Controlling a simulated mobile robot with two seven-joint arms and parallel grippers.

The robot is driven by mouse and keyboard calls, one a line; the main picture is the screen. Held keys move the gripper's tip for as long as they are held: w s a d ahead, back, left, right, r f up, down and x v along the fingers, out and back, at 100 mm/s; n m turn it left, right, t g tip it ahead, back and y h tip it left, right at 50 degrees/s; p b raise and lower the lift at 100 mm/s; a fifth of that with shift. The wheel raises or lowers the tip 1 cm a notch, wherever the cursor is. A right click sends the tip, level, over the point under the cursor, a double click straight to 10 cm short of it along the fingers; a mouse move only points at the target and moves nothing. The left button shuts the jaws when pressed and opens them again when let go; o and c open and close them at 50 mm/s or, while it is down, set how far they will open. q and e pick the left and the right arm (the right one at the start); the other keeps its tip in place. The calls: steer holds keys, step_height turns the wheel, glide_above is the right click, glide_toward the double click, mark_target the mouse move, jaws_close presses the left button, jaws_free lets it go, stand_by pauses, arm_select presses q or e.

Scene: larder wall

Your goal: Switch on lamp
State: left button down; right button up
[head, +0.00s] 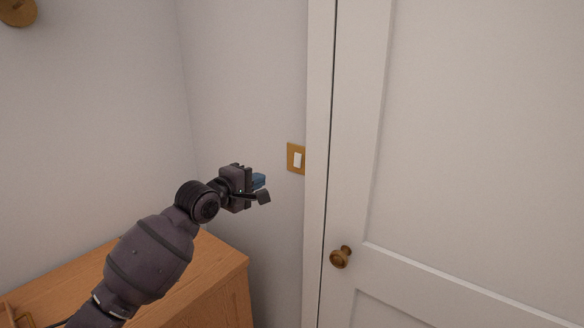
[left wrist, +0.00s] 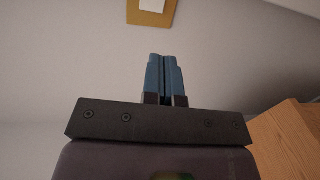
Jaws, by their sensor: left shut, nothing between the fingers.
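A light switch with a white rocker (head: 297,160) on a brass-coloured plate (head: 290,152) is on the wall beside the door frame. In the left wrist view the plate (left wrist: 144,18) shows at the top edge, partly cut off, with part of the white rocker (left wrist: 153,4). My left gripper (head: 261,181) is just left of the switch and a little lower, apart from it. Its blue fingers (left wrist: 165,76) are shut with nothing between them and point toward the wall below the plate. No lamp is clearly in view. My right gripper is not in view.
A white panelled door (head: 450,130) with a brass knob (head: 340,257) fills the right side. A wooden cabinet (head: 215,270) stands below my left arm, and its edge shows in the left wrist view (left wrist: 290,140). A round brass fitting (head: 17,11) is at the top left.

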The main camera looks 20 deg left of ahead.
arm_select(q)
steer(key=p, duration=0.1)
glide_toward(297, 165)
steer(key=x, duration=0.6)
steer(key=shift+w, duration=0.4)
steer(key=shift+w+d+f, duration=0.1)
steer(key=shift+w+d, duration=0.05)
steer(key=shift+w, duration=0.2)
